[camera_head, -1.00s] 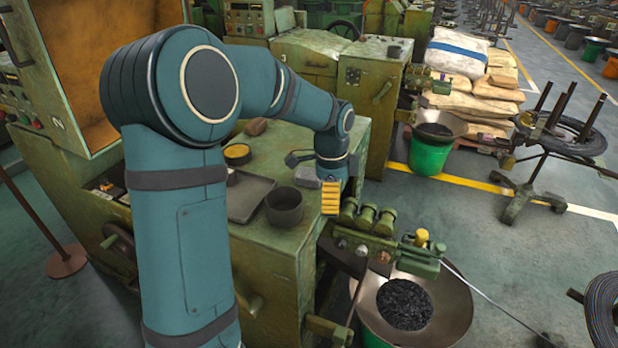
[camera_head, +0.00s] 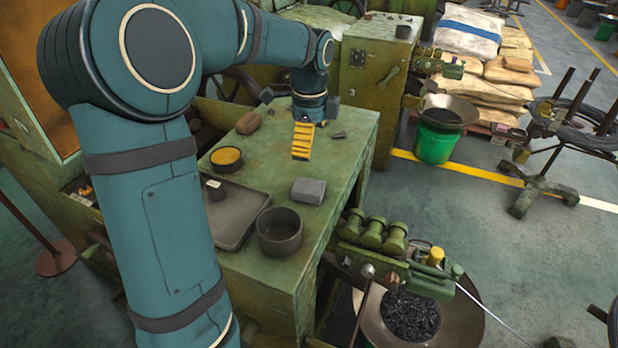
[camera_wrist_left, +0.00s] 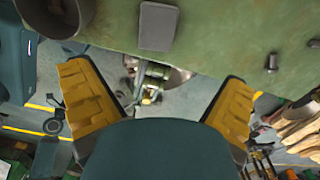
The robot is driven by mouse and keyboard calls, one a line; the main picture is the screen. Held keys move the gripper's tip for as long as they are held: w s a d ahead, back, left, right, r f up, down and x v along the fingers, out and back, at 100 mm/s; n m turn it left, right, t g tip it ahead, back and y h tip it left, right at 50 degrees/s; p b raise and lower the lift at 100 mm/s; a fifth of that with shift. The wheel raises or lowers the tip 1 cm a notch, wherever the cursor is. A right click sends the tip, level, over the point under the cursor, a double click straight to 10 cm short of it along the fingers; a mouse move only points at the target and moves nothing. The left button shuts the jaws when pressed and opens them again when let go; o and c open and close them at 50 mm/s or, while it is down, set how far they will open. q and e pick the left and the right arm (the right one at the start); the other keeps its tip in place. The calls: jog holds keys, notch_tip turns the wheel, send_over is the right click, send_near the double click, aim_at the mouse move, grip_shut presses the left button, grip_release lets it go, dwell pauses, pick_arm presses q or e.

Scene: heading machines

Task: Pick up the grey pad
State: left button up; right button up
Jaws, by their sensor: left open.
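The grey pad (camera_head: 308,191) is a small block lying flat on the green machine table, behind the dark round bowl. It also shows at the top of the left wrist view (camera_wrist_left: 158,26). My left gripper (camera_head: 302,145) is open and empty, farther back than the pad in the head view, with a yellow ribbed finger face showing. In the left wrist view its two yellow fingers (camera_wrist_left: 158,85) are spread wide, and the pad lies beyond them, apart from both. My right gripper is not in view.
The green table top (camera_head: 345,150) is bare around the pad. A dark bowl (camera_head: 280,238), a flat tray (camera_head: 235,222), a yellow-topped tin (camera_head: 226,158) and a brown lump (camera_head: 248,122) stand on it. Green machine fittings (camera_head: 385,240) jut out at the front right.

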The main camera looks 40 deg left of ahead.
pick_arm(q)
jog(key=b, duration=0.2)
send_over(309, 186)
notch_tip(309, 186, down, 7)
jog(key=shift+w+f, duration=0.15)
jog(key=shift+f, duration=0.05)
jog(key=shift+f+b, duration=0.8)
jog(key=shift+f, duration=2.35)
jog(key=c, duration=1.3)
